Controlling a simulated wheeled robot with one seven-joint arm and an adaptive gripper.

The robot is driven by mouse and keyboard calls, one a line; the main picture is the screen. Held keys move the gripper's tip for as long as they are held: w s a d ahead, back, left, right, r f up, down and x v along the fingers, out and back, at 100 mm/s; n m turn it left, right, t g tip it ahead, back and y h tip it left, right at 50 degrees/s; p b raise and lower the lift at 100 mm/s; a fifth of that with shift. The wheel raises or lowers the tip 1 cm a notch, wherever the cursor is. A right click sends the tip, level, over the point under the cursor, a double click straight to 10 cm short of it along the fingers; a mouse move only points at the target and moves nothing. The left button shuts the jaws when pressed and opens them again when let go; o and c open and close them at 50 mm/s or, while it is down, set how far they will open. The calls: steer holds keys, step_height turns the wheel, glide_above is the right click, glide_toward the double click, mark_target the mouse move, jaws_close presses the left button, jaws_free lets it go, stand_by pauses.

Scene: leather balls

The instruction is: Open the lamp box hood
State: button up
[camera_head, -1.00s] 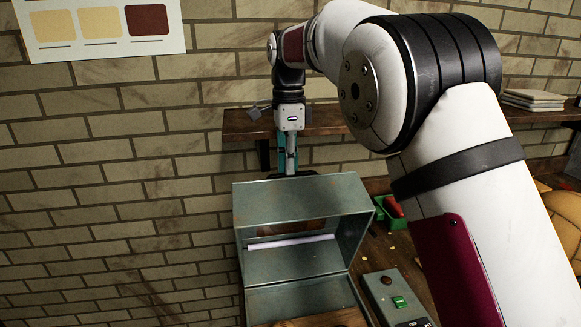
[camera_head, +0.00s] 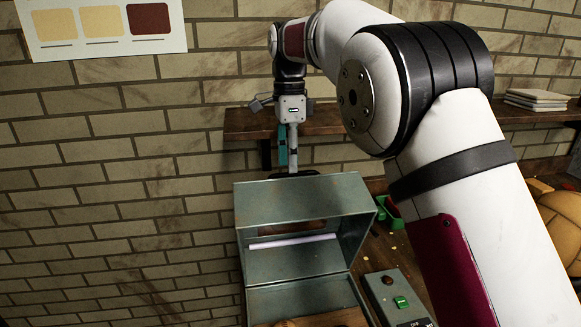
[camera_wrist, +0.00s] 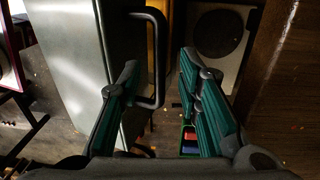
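The lamp box (camera_head: 300,297) is a grey-green metal box. Its hood (camera_head: 305,203) stands raised in the head view, with a pale lamp tube (camera_head: 292,242) visible inside. My gripper (camera_head: 288,160) hangs just behind the hood's top edge, its fingertips partly hidden there. In the wrist view, the hood's metal face (camera_wrist: 70,60) fills the left side and carries a black bar handle (camera_wrist: 159,60). My gripper's teal fingers are apart there, one on each side of the handle bar in the picture. Neither finger clearly presses on it; contact cannot be told.
A control box with a green button (camera_head: 401,302) sits right of the lamp box. A green bin (camera_head: 388,212) stands behind it. A wooden shelf (camera_head: 345,119) runs along the brick wall behind my gripper. A tan leather ball (camera_head: 560,235) is at the far right.

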steer(key=shift+w+r, duration=0.15)
steer(key=shift+r, duration=2.25)
